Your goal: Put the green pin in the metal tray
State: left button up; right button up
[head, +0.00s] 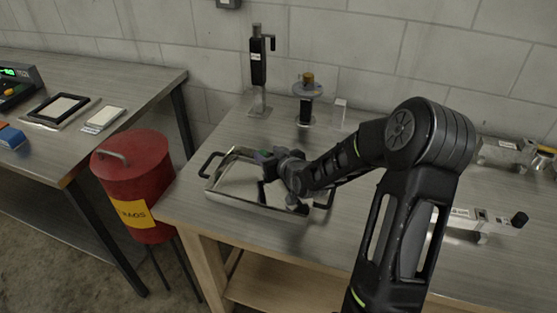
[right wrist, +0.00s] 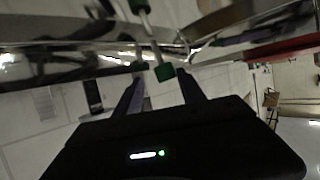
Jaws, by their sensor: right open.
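The metal tray (head: 228,198) is a shiny, shallow rectangle with dark handles, standing on the right-hand bench. My right gripper (head: 266,163) is over the tray and partly hides its inside. In the right wrist view, the right gripper (right wrist: 158,84) is open. The green pin (right wrist: 164,73) shows there with its green end between or just beyond the fingertips. A pale shaft leads up to a second green patch, which may be a reflection in the shiny tray. I cannot tell whether the pin touches the tray. My left gripper is not in view.
A black upright stand (head: 258,70) and a round-topped stand (head: 306,92) are behind the tray. A red bin (head: 130,175) stands between the benches. Metal devices (head: 478,222) lie at the bench's right.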

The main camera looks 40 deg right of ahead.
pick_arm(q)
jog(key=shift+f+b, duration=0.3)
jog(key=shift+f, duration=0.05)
pick_arm(e)
jog(key=v, duration=1.2)
jog(key=shift+w+f, duration=0.1)
